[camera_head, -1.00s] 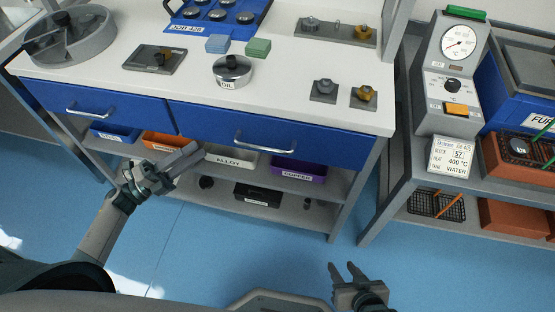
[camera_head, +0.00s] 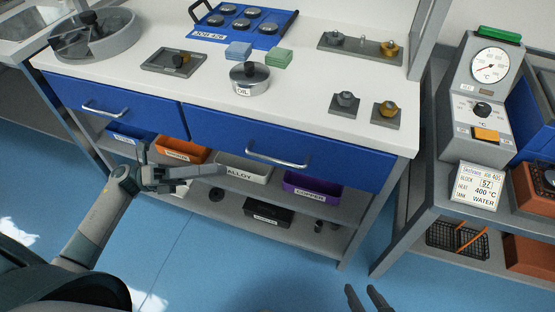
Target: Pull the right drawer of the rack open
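The rack has a white top and two blue drawers. The right drawer (camera_head: 330,158) looks shut, with a silver bar handle (camera_head: 276,155) on its front. The left drawer (camera_head: 140,112) also looks shut, with its own bar handle (camera_head: 103,110). My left gripper (camera_head: 168,166) is in front of the rack below the drawers, left of the right drawer's handle and apart from it. Its fingers look spread and I see nothing between them. My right gripper (camera_head: 369,294) shows only its fingertips at the bottom edge, apart and empty, well in front of the rack.
Under the drawers, a shelf holds an orange bin (camera_head: 182,150), a grey ALLOY bin (camera_head: 243,172) and a purple COPPER bin (camera_head: 312,187). An OIL pot (camera_head: 250,80) stands on the top. A grey cart (camera_head: 430,190) with a dial unit stands right. Blue floor (camera_head: 240,270) in front is clear.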

